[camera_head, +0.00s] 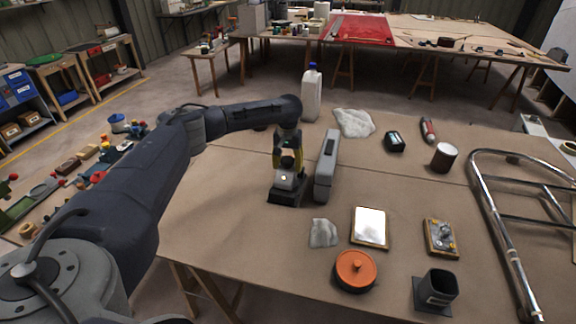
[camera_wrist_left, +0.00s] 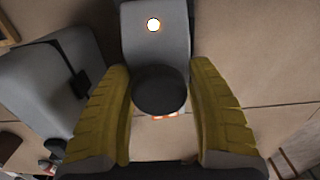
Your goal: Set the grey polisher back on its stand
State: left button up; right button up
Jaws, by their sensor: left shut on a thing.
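The grey polisher (camera_head: 285,181) is under my left gripper (camera_head: 288,158), near the middle of the bench in the head view. It has a small lit lamp on its grey face, which also shows in the left wrist view (camera_wrist_left: 153,48). My yellow fingers are shut on its dark round knob (camera_wrist_left: 160,90). The polisher looks upright over a dark base (camera_head: 287,197). I cannot tell whether this base is part of it or its stand. My fingers partly hide the polisher's top. My right gripper is out of view.
A tall grey block (camera_head: 326,166) stands close on the right. Nearby are a crumpled white cloth (camera_head: 323,233), a white-topped plate (camera_head: 370,228), an orange round thing (camera_head: 355,268) and a dark square holder (camera_head: 436,289). A white bottle (camera_head: 311,97) stands behind. A bent metal rail (camera_head: 500,220) lies right.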

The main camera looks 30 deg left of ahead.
pick_arm(q)
jog(key=shift+f, duration=0.5)
dwell(0.7)
jog(key=o, duration=1.2)
jog(key=shift+f, duration=0.1)
jog(key=shift+r, duration=5.6)
